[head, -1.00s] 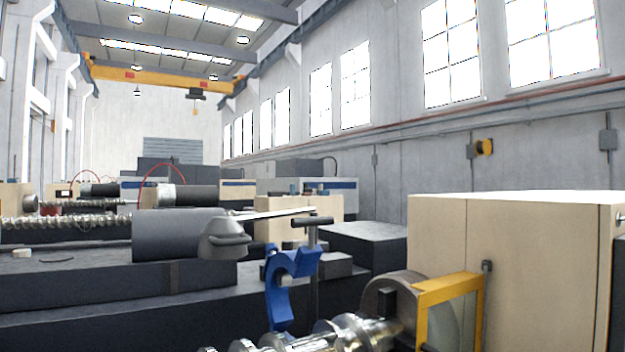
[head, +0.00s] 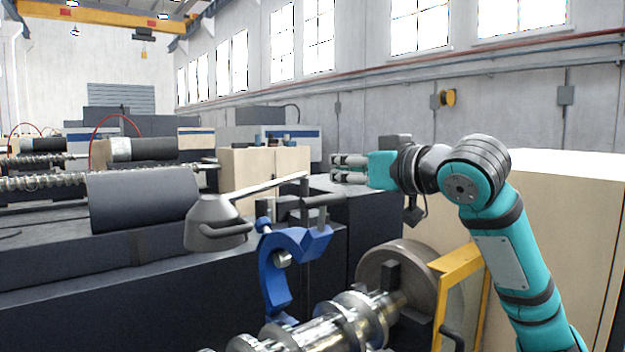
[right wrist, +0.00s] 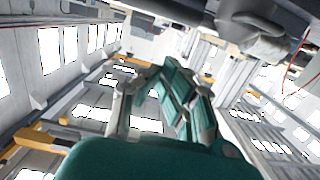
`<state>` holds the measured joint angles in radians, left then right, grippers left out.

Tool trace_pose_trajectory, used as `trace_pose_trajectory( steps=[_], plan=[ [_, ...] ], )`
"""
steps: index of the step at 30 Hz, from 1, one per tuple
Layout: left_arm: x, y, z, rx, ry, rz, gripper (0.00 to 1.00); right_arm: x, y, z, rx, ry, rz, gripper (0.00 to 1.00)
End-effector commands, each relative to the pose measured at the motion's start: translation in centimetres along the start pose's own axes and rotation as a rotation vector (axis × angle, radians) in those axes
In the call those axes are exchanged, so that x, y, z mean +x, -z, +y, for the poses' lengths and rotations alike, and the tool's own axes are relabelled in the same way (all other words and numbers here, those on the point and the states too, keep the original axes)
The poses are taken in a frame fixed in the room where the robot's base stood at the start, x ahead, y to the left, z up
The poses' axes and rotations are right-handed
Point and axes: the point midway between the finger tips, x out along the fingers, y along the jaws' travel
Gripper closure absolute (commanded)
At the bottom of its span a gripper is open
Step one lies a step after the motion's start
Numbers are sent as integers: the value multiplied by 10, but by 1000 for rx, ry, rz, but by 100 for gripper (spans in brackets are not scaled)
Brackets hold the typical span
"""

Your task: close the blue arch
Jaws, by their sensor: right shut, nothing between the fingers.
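The blue arch (head: 273,278) is a C-shaped piece standing up beside the shiny metal screw (head: 340,322), its hollow side facing right. Its upper end reaches right, near a dark T-handled post (head: 318,208). It stands raised, not lying over the screw. My right gripper (head: 338,169) comes in from the right, above and to the right of the arch, clear of it. It is shut and empty, pointing left. Its fingers also show in the right wrist view (right wrist: 160,82), where I cannot make out the arch. My left gripper is not in view.
A grey cone-shaped part with a long bar (head: 212,215) stands just left of the arch. A yellow frame (head: 452,262) and round grey flange (head: 385,268) stand at the screw's right end. A beige cabinet (head: 550,200) is behind my right arm. A dark barrel (head: 142,200) lies left.

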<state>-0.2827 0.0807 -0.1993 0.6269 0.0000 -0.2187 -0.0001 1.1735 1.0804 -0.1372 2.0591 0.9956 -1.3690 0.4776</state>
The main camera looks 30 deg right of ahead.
Motion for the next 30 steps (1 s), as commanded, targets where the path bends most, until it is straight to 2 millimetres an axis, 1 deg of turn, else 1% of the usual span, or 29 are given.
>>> trace_pose_trajectory(
  steps=[2,5,9,13,16,17,18,21,24,30],
  plan=[
    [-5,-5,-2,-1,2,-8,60,5,3,1,4,1,-1,100],
    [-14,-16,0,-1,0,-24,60,20,4,0,4,2,-3,100],
    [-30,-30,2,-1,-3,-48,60,49,6,0,4,3,-4,100],
    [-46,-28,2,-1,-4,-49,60,78,6,0,4,1,-4,100],
    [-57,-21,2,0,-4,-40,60,99,6,0,4,2,-3,100],
    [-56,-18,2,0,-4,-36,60,98,0,1,0,-2,-3,100],
    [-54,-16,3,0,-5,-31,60,92,-8,2,-2,-4,-3,100],
    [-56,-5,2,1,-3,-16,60,83,-19,1,-3,-2,-3,100],
    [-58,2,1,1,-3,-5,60,78,-24,1,0,-2,-1,100],
    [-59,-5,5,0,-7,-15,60,73,-30,1,0,-1,1,100]
  ],
)
